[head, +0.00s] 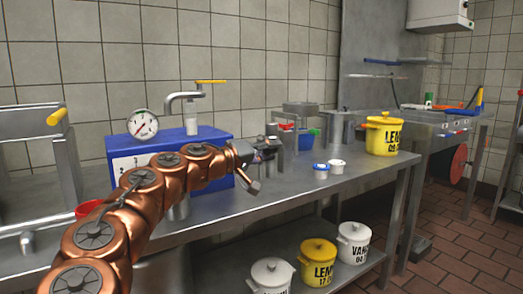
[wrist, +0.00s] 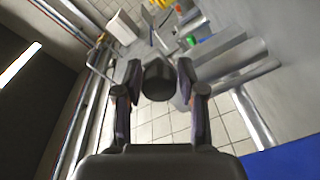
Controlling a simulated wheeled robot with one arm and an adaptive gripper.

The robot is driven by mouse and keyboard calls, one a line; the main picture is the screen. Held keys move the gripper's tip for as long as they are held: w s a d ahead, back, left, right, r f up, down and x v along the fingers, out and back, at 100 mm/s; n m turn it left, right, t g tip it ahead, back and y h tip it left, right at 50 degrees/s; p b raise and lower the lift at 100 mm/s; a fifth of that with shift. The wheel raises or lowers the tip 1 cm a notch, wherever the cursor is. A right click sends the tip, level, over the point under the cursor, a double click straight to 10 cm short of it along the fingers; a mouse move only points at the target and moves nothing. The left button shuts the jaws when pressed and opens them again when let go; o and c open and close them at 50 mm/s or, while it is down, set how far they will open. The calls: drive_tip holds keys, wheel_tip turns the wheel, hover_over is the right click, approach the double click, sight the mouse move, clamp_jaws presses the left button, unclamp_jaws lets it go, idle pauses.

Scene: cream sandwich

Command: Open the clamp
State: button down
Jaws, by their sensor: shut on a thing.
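My gripper (head: 268,150) is at the end of the copper arm, in front of the right side of the blue box (head: 170,150). In the wrist view, its two fingers (wrist: 158,72) are shut on a dark round knob (wrist: 158,84), one finger on each side. The knob seems to be the grip of the clamp, but the rest of the clamp is hard to make out. In the head view, the fingers and small metal parts overlap, so the hold is not clear there.
A pressure gauge (head: 142,125) and a yellow-handled tap (head: 193,98) stand at the blue box. Small blue-lidded (head: 321,170) and white (head: 337,166) tubs and a yellow pot (head: 382,136) stand on the metal counter (head: 300,198). Several lidded pots (head: 318,262) fill the lower shelf.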

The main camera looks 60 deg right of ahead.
drive_tip(key=shift+w+a+r, duration=0.15)
drive_tip(key=shift+w+r, duration=0.25)
drive_tip(key=shift+w, duration=0.1)
drive_tip(key=c, duration=0.9)
unclamp_jaws()
drive_tip(key=shift+c, duration=0.2)
drive_tip(key=shift+o, duration=0.7)
drive_tip(key=shift+s+f, duration=0.2)
drive_tip(key=v, duration=1.2)
